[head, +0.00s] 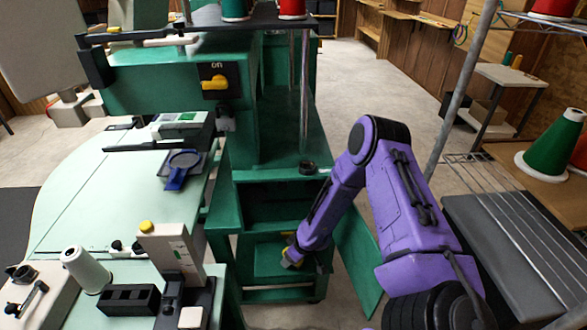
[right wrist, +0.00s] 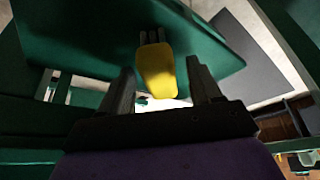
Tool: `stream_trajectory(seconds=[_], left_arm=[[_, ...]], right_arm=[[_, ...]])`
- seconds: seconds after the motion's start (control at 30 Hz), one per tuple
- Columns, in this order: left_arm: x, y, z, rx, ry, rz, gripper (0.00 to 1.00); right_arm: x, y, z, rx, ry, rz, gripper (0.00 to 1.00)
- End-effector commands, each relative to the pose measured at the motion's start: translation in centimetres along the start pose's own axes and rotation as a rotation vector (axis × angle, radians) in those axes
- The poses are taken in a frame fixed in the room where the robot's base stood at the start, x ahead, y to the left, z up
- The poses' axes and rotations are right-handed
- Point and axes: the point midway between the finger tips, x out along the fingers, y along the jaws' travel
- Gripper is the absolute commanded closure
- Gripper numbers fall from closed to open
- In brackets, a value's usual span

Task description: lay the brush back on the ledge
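A yellow piece (right wrist: 156,72) with short dark grey prongs at its far end lies against a green panel (right wrist: 90,40) in the right wrist view. It may be the brush; I cannot tell for sure. My right gripper (right wrist: 163,88) is open, with one finger on each side of the yellow piece and gaps showing between. In the head view my right gripper (head: 289,262) is low at the front of the green machine, by its lower compartment (head: 265,258), with a bit of yellow (head: 288,234) just above it. Which edge is the ledge is unclear. My left gripper is not in view.
The green machine body (head: 150,85) carries a yellow switch (head: 214,83) marked "on". A pale green table (head: 95,200) with a blue clamp (head: 182,165) and a white cone (head: 85,268) stands left. A wire rack (head: 510,205) stands right.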

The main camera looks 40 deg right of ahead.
Motion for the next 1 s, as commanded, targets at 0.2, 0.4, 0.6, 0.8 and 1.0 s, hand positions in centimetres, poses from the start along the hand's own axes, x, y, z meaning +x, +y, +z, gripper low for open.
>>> stream_trajectory(seconds=[0.2, 0.4, 0.6, 0.8, 1.0], left_arm=[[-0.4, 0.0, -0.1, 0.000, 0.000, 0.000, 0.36], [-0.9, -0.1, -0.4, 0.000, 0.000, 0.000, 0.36], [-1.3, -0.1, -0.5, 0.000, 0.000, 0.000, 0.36], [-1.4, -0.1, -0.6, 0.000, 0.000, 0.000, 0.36], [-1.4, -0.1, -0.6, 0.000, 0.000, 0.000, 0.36]], right_arm=[[-1.2, 0.0, -0.3, -0.001, 0.002, 0.000, 0.36], [-6.0, 0.0, -0.4, 0.000, 0.005, 0.000, 0.36], [-10.4, 0.0, -0.3, 0.000, 0.004, 0.001, 0.36], [-12.0, -0.2, 0.1, 0.009, -0.003, 0.006, 0.36], [-9.4, -4.4, 6.5, 0.243, -0.057, 0.149, 0.36]])
